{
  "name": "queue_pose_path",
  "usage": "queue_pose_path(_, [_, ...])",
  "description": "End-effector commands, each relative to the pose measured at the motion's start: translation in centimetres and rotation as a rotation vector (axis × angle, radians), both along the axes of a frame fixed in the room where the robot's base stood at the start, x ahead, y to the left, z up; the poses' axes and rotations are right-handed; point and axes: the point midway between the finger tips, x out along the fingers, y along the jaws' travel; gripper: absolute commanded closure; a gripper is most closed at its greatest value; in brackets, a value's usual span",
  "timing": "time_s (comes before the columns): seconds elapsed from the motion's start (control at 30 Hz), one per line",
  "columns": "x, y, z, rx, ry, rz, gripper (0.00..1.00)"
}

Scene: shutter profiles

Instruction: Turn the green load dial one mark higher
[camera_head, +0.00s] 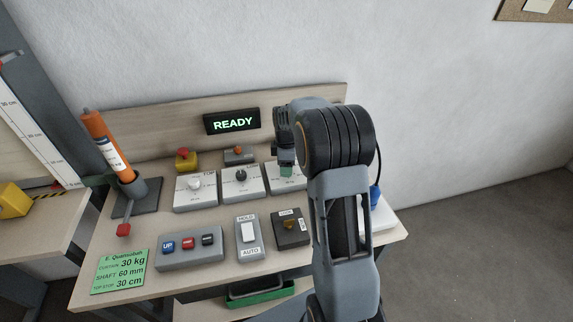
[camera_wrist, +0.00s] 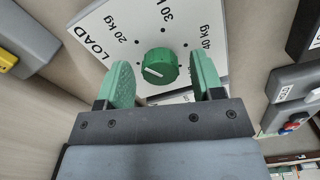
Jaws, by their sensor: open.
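The green load dial (camera_wrist: 160,66) sits on a white plate (camera_wrist: 100,30) lettered LOAD, with 20, 30 and 40 kg labels around it, in the wrist view. Its white pointer line lies on the lower left of its face and points left, slightly up, towards the left finger; the mark there is not readable. My gripper (camera_wrist: 161,63) is open, with one green finger on each side of the dial and a visible gap to both. In the head view my gripper (camera_head: 287,168) is over the rightmost dial box (camera_head: 283,185), and the dial cannot be made out.
Boxes with a white dial (camera_head: 194,184) and a black dial (camera_head: 241,175) stand to the left. In front are a button box (camera_head: 190,250), a HOLD/AUTO switch (camera_head: 249,235) and a dark key box (camera_head: 291,228). A display (camera_head: 232,122) reads READY. A green card (camera_head: 120,271) lists 30 kg.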

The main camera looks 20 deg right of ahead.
Motion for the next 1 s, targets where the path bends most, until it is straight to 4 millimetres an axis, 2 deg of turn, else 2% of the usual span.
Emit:
queue_pose_path(0.27, [-0.01,0.00,-0.09,0.000,0.000,0.000,0.39])
queue_pose_path(0.77, [-0.01,0.00,-0.05,0.000,0.000,0.000,0.87])
queue_pose_path(1.0, [0.00,0.00,-0.04,0.000,0.000,-0.023,0.88])
